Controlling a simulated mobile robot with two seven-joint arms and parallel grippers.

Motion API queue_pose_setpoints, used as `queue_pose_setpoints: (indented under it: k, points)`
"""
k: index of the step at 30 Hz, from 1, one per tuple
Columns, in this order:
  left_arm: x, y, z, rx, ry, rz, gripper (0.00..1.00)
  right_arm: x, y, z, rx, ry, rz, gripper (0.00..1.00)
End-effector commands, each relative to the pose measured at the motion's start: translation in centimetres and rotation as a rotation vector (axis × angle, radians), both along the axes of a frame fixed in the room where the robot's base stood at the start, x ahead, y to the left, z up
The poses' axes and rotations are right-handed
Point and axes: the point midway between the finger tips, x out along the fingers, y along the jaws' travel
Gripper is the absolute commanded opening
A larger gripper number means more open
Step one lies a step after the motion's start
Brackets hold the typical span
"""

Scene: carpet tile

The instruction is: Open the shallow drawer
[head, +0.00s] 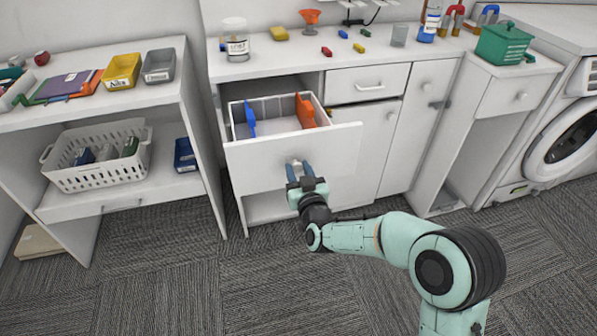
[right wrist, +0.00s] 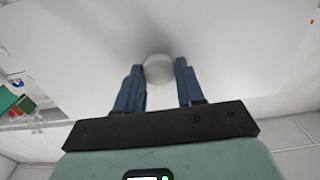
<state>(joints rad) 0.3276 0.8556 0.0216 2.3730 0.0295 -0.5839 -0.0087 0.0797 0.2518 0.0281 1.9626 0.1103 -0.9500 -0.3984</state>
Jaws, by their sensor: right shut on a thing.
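A white drawer (head: 262,168) stands pulled out of the white cabinet, its inside in sight. It holds a pale divided tray (head: 270,109), a blue divider (head: 250,118) and an orange divider (head: 305,112). My right gripper (head: 299,166) is at this drawer's front, its blue fingers shut on the round knob. In the right wrist view the pale knob (right wrist: 158,69) sits between the fingertips. A second drawer (head: 350,86), lower in height and with a bar handle, is closed to its right. I cannot tell which one the task calls shallow. My left gripper is not in view.
Cabinet doors (head: 362,150) are right of the open drawer. A shelf with a white basket (head: 95,160) stands left. The carpet (head: 180,270) in front is clear.

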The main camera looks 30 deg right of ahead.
Motion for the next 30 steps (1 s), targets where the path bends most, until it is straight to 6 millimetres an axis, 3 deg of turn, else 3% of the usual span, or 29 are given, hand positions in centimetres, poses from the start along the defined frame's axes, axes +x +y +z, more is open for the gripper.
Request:
queue_pose_setpoints:
  k: [5,6,8,20,23,30]
  points:
    - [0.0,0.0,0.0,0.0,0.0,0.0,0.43,-0.1,0.1,-0.3,0.001,0.007,0.002,0.0]
    - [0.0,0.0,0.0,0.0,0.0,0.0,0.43,-0.1,0.1,-0.3,0.001,0.007,0.002,0.41]
    - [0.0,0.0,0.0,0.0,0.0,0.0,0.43,-0.1,0.1,-0.3,0.001,0.007,0.002,0.6]
    - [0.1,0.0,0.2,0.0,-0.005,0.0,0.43,-0.6,0.2,-0.1,0.0,0.004,0.002,0.62]
    - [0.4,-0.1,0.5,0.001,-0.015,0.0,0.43,-1.9,0.5,0.0,0.0,0.004,0.002,0.62]
    - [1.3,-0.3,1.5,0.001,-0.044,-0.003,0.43,-6.9,1.7,0.0,0.0,0.006,0.002,0.62]
